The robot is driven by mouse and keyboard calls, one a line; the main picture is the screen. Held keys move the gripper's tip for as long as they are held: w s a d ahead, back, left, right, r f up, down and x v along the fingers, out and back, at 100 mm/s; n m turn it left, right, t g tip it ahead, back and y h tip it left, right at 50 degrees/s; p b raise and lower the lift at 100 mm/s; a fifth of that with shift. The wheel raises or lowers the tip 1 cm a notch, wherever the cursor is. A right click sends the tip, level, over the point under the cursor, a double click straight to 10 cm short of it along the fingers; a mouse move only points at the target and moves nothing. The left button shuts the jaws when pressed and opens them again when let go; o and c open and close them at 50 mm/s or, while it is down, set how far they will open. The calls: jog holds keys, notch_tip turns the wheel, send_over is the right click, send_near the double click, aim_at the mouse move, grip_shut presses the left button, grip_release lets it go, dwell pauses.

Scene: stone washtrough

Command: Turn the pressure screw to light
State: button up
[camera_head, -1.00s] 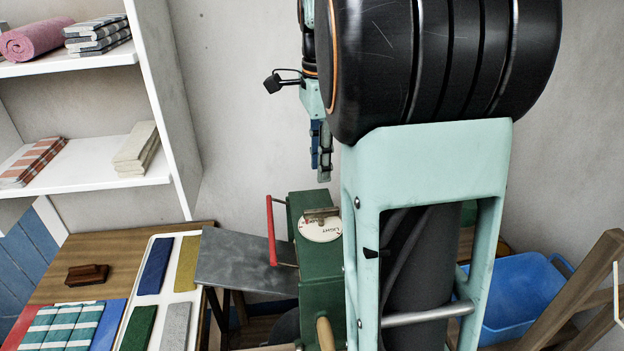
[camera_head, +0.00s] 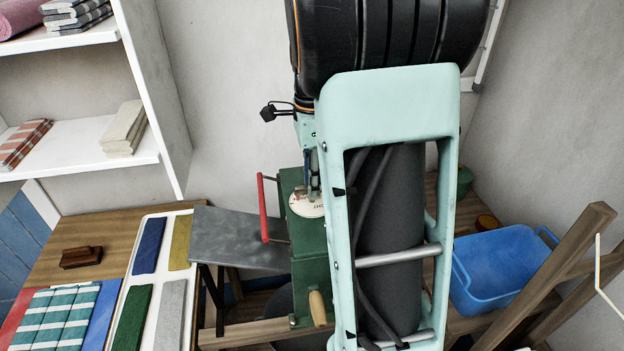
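The pressure screw's white dial plate (camera_head: 306,205) sits on top of the green mangle frame (camera_head: 310,268). Red lettering and part of the word "LIGHT" show on the dial. My gripper (camera_head: 312,190) points down at the screw's handle on the dial, its fingers at or just over it. The handle is mostly hidden behind the fingers, so I cannot tell whether they are closed on it. My arm hides the right side of the mangle. A red guard bar (camera_head: 262,208) stands at the mangle's left, and a wooden crank grip (camera_head: 317,308) is at its front.
A grey board (camera_head: 240,238) adjoins the mangle at left. A white tray (camera_head: 127,290) with coloured cloths, a brown wooden block (camera_head: 81,257) and striped cloth (camera_head: 60,318) lie further left. A blue tub (camera_head: 500,268) and wooden trestle (camera_head: 560,270) stand right. White shelves (camera_head: 85,160) are at upper left.

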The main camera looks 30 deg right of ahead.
grip_shut()
jog(key=shift+n, duration=0.3)
jog(key=n, duration=1.2)
jog(key=shift+n, duration=0.4)
jog(key=n, duration=0.6)
jog(key=shift+r+b, duration=0.1)
jog(key=shift+b, duration=0.25)
jog(key=n, duration=0.3)
jog(key=shift+n, duration=2.2)
